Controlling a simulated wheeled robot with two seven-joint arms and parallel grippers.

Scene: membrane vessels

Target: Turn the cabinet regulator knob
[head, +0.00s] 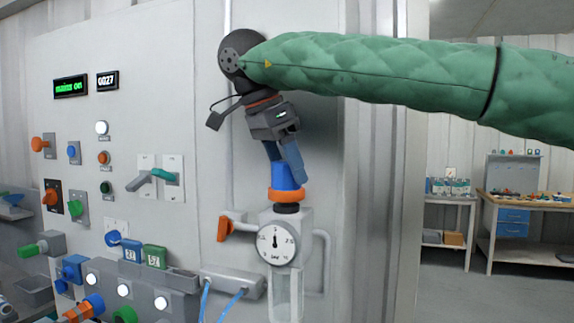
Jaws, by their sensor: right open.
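The regulator (303,216) is mounted on the grey cabinet front. On its top sits a blue knob (286,178) above an orange collar (286,195). A round white dial gauge (277,243) is on its front and a clear bowl (287,292) hangs below. My right gripper (284,163) points down from above, its blue fingers open at the top of the knob. One finger overlaps the knob in the picture, and I cannot tell whether they touch. My left gripper is not in view.
An orange-handled valve (225,228) sits just left of the regulator, and a grey pipe (323,262) at its right. A grey box (233,282) with blue hoses is below left. Switches and knobs cover the panel's left. Workbenches (527,222) stand far right.

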